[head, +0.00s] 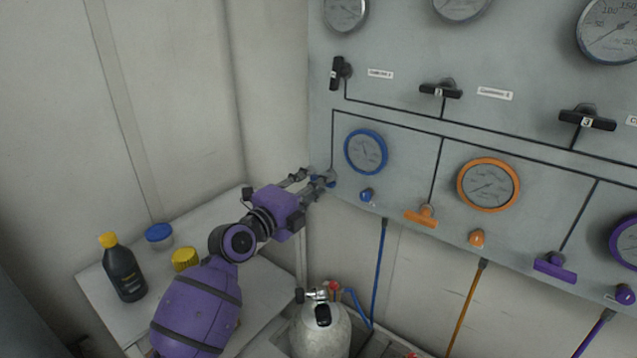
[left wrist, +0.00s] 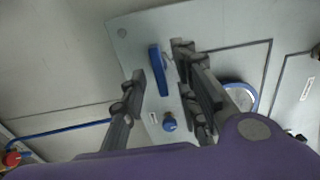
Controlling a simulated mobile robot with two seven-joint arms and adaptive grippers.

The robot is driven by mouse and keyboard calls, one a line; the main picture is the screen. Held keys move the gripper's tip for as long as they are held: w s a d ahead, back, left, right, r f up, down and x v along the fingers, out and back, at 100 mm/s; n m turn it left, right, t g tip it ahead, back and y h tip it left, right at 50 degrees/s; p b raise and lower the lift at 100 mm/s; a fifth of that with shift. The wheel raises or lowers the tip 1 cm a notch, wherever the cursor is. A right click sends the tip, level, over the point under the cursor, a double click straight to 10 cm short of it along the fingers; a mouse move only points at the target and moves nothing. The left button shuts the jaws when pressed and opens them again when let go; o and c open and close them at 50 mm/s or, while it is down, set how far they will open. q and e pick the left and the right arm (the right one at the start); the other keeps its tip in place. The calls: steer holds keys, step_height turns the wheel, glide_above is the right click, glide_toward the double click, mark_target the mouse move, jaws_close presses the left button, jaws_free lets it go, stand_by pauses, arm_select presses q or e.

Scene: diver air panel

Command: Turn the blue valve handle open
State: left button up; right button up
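The blue valve handle (left wrist: 158,70) is a flat bar on the grey panel (head: 400,190). In the left wrist view it lies between the two spread fingers of my left gripper (left wrist: 160,63), with gaps visible beside it. In the head view my left gripper (head: 322,181) is at the panel's lower left edge and hides most of the handle. I cannot tell how deep the handle sits between the fingers. My right gripper is in neither view.
A blue knob (head: 366,195) and blue-rimmed gauge (head: 366,152) are just right of the gripper. An orange handle (head: 421,216) and a purple handle (head: 555,267) are farther right. A black bottle (head: 123,270) stands on the side table; a grey cylinder (head: 322,338) is below.

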arm_select(q)
steer(key=shift+w+d, duration=0.4)
steer(key=shift+w, duration=0.2)
jaws_close()
